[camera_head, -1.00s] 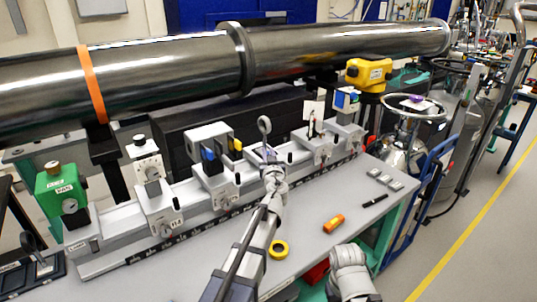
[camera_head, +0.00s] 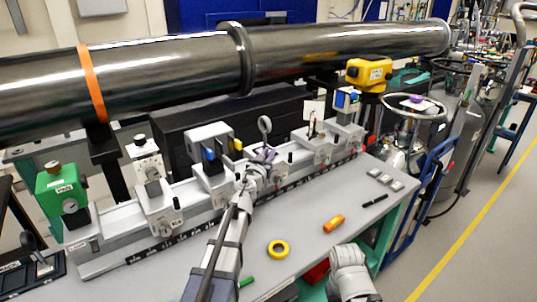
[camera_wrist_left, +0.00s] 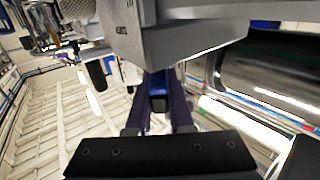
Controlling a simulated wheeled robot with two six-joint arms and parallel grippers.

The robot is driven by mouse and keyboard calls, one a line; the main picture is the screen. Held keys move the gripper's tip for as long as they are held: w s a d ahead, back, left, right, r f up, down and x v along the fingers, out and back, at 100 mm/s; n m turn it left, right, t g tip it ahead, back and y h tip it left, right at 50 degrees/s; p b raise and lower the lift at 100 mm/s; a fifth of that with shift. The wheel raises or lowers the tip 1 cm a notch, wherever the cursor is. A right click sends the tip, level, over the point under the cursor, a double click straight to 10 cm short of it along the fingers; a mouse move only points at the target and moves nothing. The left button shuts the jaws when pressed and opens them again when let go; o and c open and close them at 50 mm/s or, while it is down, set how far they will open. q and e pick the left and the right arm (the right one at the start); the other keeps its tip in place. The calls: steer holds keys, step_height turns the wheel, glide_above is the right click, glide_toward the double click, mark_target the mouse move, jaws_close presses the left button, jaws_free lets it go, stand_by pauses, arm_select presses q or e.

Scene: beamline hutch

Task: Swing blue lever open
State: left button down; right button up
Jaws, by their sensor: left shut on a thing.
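In the left wrist view a small blue lever (camera_wrist_left: 158,98) sits between the two dark fingers of my left gripper (camera_wrist_left: 158,112), just under a grey housing (camera_wrist_left: 180,35). The fingers are shut on it. In the head view my left gripper (camera_head: 246,178) is at the rail, at the lower right of a grey carriage with a blue block (camera_head: 208,155) and a yellow block (camera_head: 237,146). My gripper and wrist hide the gripped spot there. My right arm shows at the bottom, but its gripper is out of view.
A ring-topped post (camera_head: 264,126) and a purple part (camera_head: 268,155) stand close to my left gripper. A large dark pipe (camera_head: 150,75) runs behind the rail.

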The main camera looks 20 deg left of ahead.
arm_select(q)
steer(key=c, duration=0.8)
jaws_free()
steer(key=shift+s, duration=0.1)
steer(key=s, duration=0.7)
steer(key=shift+s, duration=0.25)
steer(key=shift+o, duration=0.2)
